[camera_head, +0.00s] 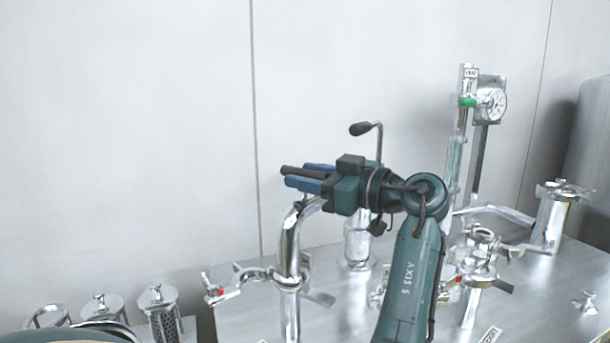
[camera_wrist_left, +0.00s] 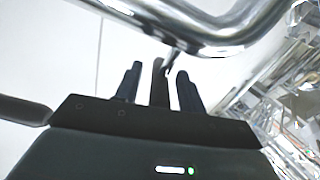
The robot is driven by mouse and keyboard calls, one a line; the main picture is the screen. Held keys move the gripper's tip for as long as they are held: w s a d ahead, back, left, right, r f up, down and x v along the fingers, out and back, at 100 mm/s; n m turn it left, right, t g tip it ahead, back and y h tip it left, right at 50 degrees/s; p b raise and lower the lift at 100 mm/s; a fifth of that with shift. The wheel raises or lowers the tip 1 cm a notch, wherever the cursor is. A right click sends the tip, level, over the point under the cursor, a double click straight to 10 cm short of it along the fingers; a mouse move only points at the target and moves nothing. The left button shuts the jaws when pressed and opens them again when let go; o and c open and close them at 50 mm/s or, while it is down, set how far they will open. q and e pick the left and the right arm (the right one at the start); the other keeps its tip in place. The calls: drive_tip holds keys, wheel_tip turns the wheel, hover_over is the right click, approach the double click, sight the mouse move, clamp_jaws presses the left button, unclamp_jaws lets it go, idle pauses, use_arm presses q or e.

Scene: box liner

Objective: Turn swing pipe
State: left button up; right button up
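The swing pipe (camera_head: 290,240) is a shiny chrome pipe that rises from the steel bench top and bends over to the right under my gripper. In the left wrist view a large chrome pipe bend (camera_wrist_left: 200,38) crosses the top, close to the fingertips. My left gripper (camera_head: 297,175) has blue-sided fingers pointing left, above the pipe's bend. A dark rod-like grip (camera_head: 292,170) lies between the fingers. In the left wrist view that grip (camera_wrist_left: 158,82) shows gaps to both fingers, so the gripper (camera_wrist_left: 158,85) looks open around it. My right gripper is out of view.
A bent rod with a black knob (camera_head: 362,129) stands just behind my arm. A gauge (camera_head: 493,103) on a post and several chrome fittings stand to the right. Capped canisters (camera_head: 158,296) are at the lower left. The pale wall behind is bare.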

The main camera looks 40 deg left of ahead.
use_arm(q)
drive_tip(key=shift+c, duration=0.4)
clamp_jaws()
